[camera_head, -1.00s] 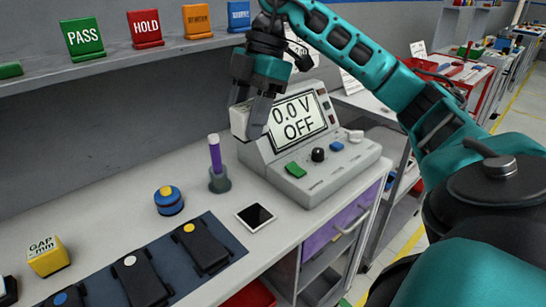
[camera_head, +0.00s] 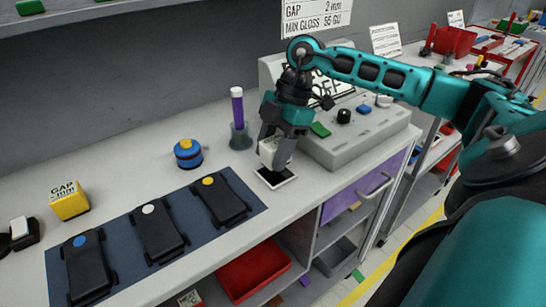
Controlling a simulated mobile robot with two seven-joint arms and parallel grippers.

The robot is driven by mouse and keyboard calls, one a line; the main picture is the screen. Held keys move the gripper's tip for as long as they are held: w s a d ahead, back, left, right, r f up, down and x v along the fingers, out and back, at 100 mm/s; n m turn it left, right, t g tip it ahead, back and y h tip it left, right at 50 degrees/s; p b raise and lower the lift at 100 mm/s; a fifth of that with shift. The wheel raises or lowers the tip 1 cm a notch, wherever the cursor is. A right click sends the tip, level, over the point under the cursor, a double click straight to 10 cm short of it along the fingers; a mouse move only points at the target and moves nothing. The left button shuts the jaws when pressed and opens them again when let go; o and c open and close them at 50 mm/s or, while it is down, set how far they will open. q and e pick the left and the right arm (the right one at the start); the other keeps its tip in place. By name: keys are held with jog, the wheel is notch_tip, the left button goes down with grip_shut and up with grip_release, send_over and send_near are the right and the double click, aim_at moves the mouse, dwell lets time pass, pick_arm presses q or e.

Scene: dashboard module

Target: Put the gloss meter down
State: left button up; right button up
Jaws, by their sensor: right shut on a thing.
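My right gripper (camera_head: 279,140) is shut on a small white block, which I take to be the gloss meter (camera_head: 268,152). The fingers partly cover it. It is low over the worktop, at the black square with a white border (camera_head: 275,178). I cannot tell whether it touches the square. My left gripper is not in view.
A purple stick in a grey holder (camera_head: 240,137) stands close left of my gripper, and a grey test console (camera_head: 355,137) close right. A blue round item (camera_head: 188,154) and a yellow GAP block (camera_head: 69,200) are further left. A dark blue mat (camera_head: 133,285) bears black car-like pieces.

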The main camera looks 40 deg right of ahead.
jog(key=shift+f, duration=1.4)
jog(key=o, duration=1.1)
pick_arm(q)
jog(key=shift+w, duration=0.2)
pick_arm(e)
jog(key=shift+o, duration=0.2)
pick_arm(q)
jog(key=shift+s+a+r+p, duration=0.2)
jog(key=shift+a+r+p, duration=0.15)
jog(key=shift+p, duration=0.3)
pick_arm(e)
jog(key=v, duration=1.2)
